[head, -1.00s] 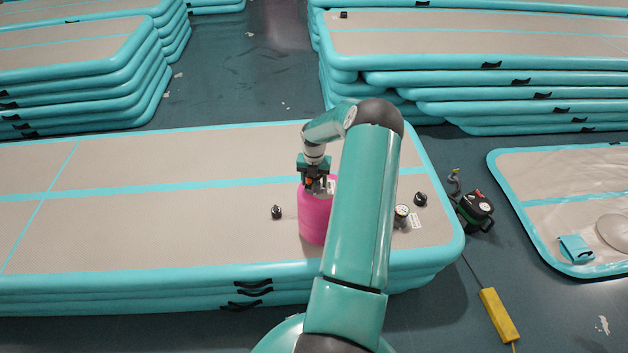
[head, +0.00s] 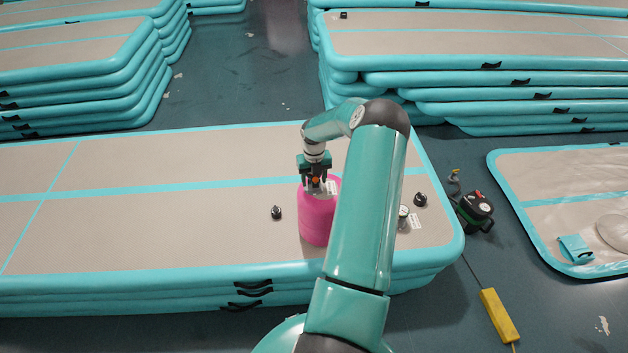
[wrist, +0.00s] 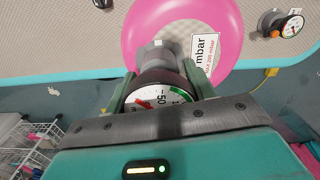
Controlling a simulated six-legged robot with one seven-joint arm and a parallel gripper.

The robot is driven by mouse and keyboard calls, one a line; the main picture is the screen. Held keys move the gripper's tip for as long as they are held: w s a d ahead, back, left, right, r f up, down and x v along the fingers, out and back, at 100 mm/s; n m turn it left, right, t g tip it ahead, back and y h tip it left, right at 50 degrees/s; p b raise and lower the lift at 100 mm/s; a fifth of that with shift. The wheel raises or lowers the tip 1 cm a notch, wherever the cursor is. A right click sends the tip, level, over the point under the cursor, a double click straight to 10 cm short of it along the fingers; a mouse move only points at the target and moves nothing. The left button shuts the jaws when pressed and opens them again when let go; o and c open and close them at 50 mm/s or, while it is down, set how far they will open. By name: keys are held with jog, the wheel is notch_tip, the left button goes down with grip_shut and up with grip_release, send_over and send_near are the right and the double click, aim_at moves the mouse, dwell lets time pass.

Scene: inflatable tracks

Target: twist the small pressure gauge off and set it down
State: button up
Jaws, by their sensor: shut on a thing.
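My gripper (head: 315,188) is above the pink inflatable cylinder (head: 317,228), which stands on the front beige mat. In the wrist view my gripper (wrist: 158,90) is shut on the small pressure gauge (wrist: 162,96), a white dial with green and red marks in a dark rim. A grey fitting behind the gauge lies against the pink cylinder (wrist: 226,22); I cannot tell whether they are still joined. A white tag printed "mbar" (wrist: 205,48) is beside the gauge. In the head view the gripper mostly hides the gauge.
The beige mat with teal edges (head: 130,230) has wide free room at left. A black knob (head: 277,213) lies left of the cylinder. Another gauge (head: 403,213) and a black knob (head: 420,199) are at right. A pump (head: 475,208) stands on the floor.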

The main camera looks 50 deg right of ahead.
jog(key=shift+r, duration=1.95)
